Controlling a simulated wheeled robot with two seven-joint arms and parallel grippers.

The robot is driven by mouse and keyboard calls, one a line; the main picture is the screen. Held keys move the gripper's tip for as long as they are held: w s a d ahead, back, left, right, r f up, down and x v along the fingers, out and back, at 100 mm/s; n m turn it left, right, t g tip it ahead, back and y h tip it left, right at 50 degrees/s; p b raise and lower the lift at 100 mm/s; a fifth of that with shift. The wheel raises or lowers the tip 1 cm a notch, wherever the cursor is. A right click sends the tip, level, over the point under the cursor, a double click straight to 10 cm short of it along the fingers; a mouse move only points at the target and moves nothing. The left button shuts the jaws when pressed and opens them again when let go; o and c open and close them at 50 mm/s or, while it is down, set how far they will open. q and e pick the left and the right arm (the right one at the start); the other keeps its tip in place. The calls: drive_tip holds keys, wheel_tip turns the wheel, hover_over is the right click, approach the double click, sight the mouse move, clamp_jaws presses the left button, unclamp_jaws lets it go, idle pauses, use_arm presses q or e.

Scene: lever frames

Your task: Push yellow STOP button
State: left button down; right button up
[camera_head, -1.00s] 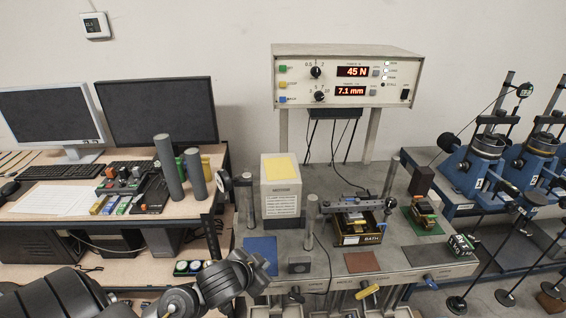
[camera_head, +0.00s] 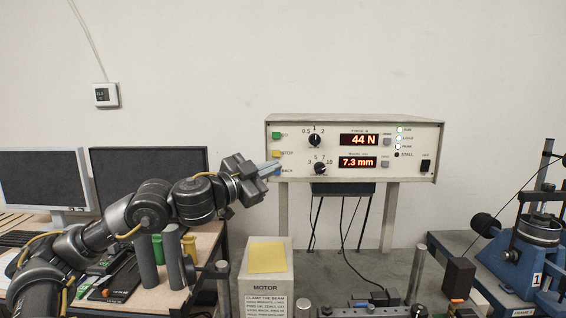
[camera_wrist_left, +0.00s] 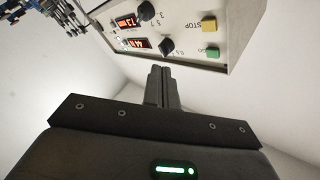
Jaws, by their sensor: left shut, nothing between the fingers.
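In the wrist view the shut fingers (camera_wrist_left: 157,70) point toward the box, apart from the yellow button. The blue button is partly hidden by the fingers. My right gripper is not in view.
The displays read 44 N and 7.3 mm. Knobs (camera_head: 315,140) sit right of the buttons. Below stands a MOTOR box (camera_head: 267,295) with a yellow top. Monitors (camera_head: 148,165) stand at the left, blue machines (camera_head: 522,255) at the right.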

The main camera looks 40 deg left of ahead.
sight(271, 158)
use_arm(q)
drive_tip(key=w+a+p, duration=0.1)
drive_tip(key=w+a, duration=0.4)
drive_tip(key=w, duration=0.1)
drive_tip(key=shift+w+a+p, duration=0.15)
drive_tip(key=shift+w+p, duration=0.1)
drive_tip(key=shift+p, duration=0.15)
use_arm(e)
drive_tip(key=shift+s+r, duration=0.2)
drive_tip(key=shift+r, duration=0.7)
use_arm(q)
drive_tip(key=shift+r, duration=0.1)
drive_tip(key=shift+w, duration=0.1)
idle(1.2)
drive_tip(key=shift+w+a, duration=0.25)
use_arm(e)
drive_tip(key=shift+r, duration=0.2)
use_arm(q)
drive_tip(key=shift+w+a+p, duration=0.25)
drive_tip(key=shift+w+p, duration=0.05)
drive_tip(key=shift+p, duration=0.05)
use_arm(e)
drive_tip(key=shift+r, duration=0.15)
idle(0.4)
use_arm(q)
drive_tip(key=shift+s+d, duration=0.5)
drive_tip(key=shift+s, duration=0.15)
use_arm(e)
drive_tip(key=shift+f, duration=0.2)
